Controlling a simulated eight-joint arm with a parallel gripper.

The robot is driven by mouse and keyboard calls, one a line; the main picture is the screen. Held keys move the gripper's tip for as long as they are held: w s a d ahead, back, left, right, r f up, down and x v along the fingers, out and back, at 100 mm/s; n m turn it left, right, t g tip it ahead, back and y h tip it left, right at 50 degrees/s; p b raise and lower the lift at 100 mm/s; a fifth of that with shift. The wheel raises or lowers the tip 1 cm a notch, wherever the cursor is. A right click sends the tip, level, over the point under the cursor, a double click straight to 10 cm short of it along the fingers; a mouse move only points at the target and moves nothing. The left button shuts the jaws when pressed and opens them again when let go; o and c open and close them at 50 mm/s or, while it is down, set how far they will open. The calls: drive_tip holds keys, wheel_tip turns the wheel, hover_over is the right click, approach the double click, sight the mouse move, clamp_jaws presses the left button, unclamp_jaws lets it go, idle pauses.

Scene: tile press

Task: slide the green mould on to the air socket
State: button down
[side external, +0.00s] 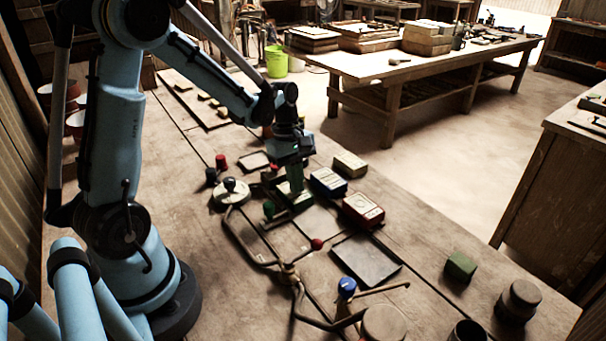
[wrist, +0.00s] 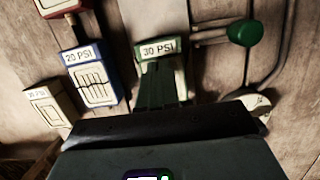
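The green mould, labelled 30 PSI, shows in the wrist view (wrist: 160,72) just beyond the dark front edge of my gripper. In the side external view my gripper (side external: 293,172) is low over the bench at the mould, which it largely covers. I cannot tell whether the fingers touch or grip it. A green knob (wrist: 244,32) on a pipe is right of the mould in the wrist view, and also shows in the side external view (side external: 268,210). I cannot tell for certain which part is the air socket.
A blue 20 PSI mould (wrist: 88,78), a red mould (side external: 363,210) and a cream mould (side external: 349,164) stand close by. Bent pipes with a red knob (side external: 317,244) and blue knob (side external: 347,287) cross the bench. A dark plate (side external: 367,260) lies flat; a green block (side external: 461,266) stands apart.

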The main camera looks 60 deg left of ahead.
sight(288, 186)
drive_tip(key=shift+s+a+r, duration=0.15)
drive_tip(key=shift+a+r, duration=0.4)
drive_tip(key=shift+a, duration=0.05)
drive_tip(key=v, duration=1.1)
drive_tip(key=shift+y, duration=0.3)
drive_tip(key=shift+d+r, duration=0.1)
drive_tip(key=c, duration=1.5)
unclamp_jaws()
drive_tip(key=shift+d+f, duration=0.25)
drive_tip(key=o, duration=0.5)
drive_tip(key=shift+d+f+y, duration=0.55)
drive_tip(key=shift+y, duration=0.15)
drive_tip(key=shift+o, duration=1.2)
drive_tip(key=shift+s+d+f, duration=0.1)
drive_tip(key=shift+d+f, duration=0.05)
drive_tip(key=o, duration=0.5)
drive_tip(key=shift+f, duration=0.2)
